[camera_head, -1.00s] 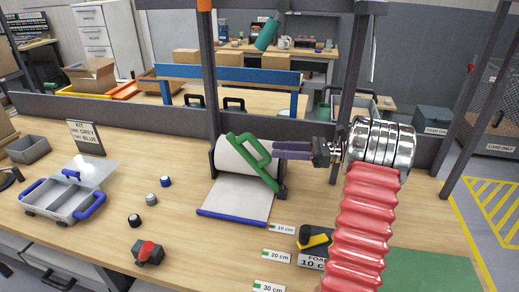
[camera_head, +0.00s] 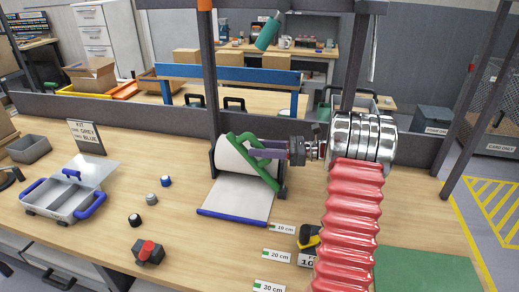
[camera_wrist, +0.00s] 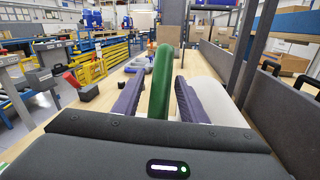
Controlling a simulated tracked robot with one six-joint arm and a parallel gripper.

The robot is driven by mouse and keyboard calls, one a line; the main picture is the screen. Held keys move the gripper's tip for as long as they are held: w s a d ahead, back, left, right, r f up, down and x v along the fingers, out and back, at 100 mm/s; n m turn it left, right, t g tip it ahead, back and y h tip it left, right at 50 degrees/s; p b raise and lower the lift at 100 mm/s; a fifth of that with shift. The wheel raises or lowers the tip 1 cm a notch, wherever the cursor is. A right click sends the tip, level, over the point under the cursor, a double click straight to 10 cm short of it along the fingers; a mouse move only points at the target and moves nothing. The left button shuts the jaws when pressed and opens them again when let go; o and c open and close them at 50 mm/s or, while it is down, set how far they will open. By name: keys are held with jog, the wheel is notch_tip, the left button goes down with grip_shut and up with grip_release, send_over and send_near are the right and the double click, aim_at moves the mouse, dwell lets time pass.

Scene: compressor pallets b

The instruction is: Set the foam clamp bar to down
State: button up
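The green foam clamp bar (camera_head: 243,146) is a looped frame tilted across the white foam roll (camera_head: 232,158), with its lower right end by the dark roll stand (camera_head: 282,178). My gripper (camera_head: 255,148) reaches in from the right, its purple fingers level with the bar. In the wrist view, the green bar (camera_wrist: 160,82) runs between the two fingertips of my gripper (camera_wrist: 158,88), with narrow gaps seeming to show on both sides. The fingers look open around it. A foam sheet (camera_head: 237,195) lies below the roll, ending at a blue strip (camera_head: 232,217).
A yellow-and-black tool (camera_head: 308,238) sits right of the length labels (camera_head: 277,256), partly behind my red arm sleeve. A clear-lidded case (camera_head: 70,200), several small knobs (camera_head: 151,198) and a red-topped block (camera_head: 149,252) lie left. Dark posts (camera_head: 211,90) rise behind.

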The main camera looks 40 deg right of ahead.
jog(key=shift+c, duration=0.6)
grip_shut()
jog(key=shift+d+f, duration=0.1)
